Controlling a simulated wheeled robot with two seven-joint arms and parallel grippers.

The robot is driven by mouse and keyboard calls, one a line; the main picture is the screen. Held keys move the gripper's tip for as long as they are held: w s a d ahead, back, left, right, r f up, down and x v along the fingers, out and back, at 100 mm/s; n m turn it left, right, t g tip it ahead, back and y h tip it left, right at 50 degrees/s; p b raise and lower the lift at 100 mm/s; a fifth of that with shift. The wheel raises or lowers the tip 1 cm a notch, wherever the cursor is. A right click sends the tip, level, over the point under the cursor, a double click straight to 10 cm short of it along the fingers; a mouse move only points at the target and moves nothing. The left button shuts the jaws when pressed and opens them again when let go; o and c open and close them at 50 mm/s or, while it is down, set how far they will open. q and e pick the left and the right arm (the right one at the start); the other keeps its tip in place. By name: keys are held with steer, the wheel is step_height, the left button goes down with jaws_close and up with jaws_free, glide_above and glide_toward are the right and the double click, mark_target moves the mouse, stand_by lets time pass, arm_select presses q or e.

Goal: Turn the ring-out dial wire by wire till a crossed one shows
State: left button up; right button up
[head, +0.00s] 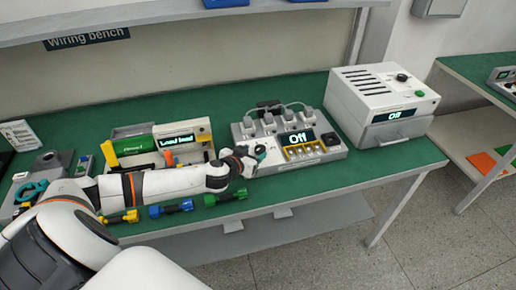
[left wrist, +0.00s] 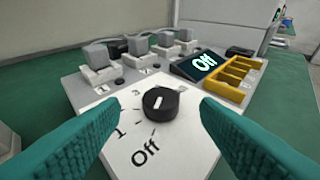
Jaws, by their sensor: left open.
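The ring-out box (head: 345,153) is a light grey unit on the green bench, and its screen (head: 298,139) reads "Off". In the left wrist view the black dial (left wrist: 160,103) stands on a white plate (left wrist: 180,150) marked "Off", "1" and further numbers. The screen (left wrist: 203,64) reads "Off" there too. I cannot tell for sure which mark the dial points to. My left gripper (head: 258,156) is at the box's left front corner. Its teal fingers are open on either side of the dial, apart from it. My right gripper is not in view.
A white oven-like unit (head: 380,105) stands to the right. Yellow, blue (head: 172,208) and green tools lie along the bench's front edge.

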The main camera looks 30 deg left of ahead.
mark_target(259, 149)
arm_select(q)
steer(key=shift+x, duration=2.05)
steer(key=c, duration=1)
steer(key=shift+m+h, duration=0.3)
steer(key=shift+h, duration=0.1)
steer(key=shift+a+m+h, duration=0.15)
steer(key=shift+m+h, duration=0.35)
steer(key=shift+h, duration=0.1)
steer(key=m+h, duration=0.2)
steer(key=m+h+p, duration=0.1)
steer(key=h, duration=0.1)
steer(key=shift+w+a+r+m+g, duration=0.15)
steer(key=shift+a+r+m+g, duration=0.1)
steer(key=shift+m+g, duration=0.15)
steer(key=shift+a+f+m+g+h, duration=0.1)
steer(key=shift+f+m+g+h, duration=0.1)
steer(key=shift+m+g+h, duration=0.8)
steer(key=shift+m+h, duration=0.4)
